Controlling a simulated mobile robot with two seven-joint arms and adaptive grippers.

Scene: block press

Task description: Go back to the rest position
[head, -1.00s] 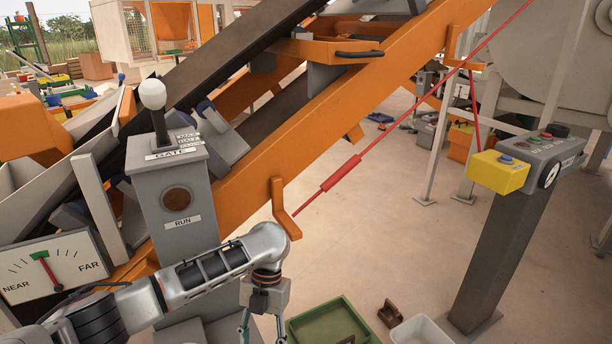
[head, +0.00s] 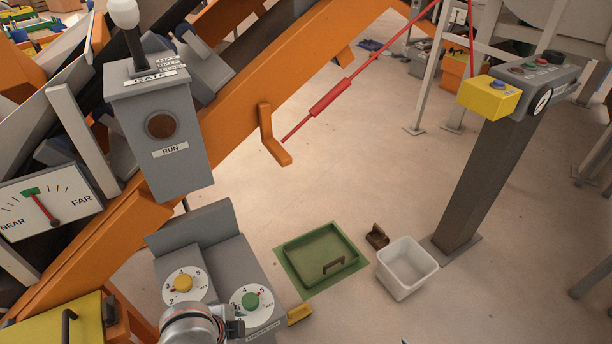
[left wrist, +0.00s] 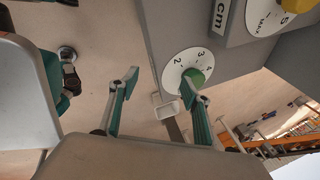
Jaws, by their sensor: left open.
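My left arm comes in at the bottom of the head view, where its wrist covers part of the dial box and its fingers cannot be made out. In the left wrist view my left gripper (left wrist: 162,78) is open, with nothing between its teal fingers. The green knob (left wrist: 197,77) on its white dial shows right by one fingertip; contact cannot be told. In the head view the green knob (head: 250,300) and the yellow knob (head: 183,283) sit on the grey dial box (head: 240,262). A small teal tip at the bottom edge of the head view may be my right gripper.
The grey GATE post (head: 160,155) and orange beam (head: 245,110) stand behind the dials. A green tray (head: 300,243), brown block (head: 377,236) and white bin (head: 407,268) are on the floor. A pedestal (head: 480,175) with a yellow button box (head: 488,97) stands right.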

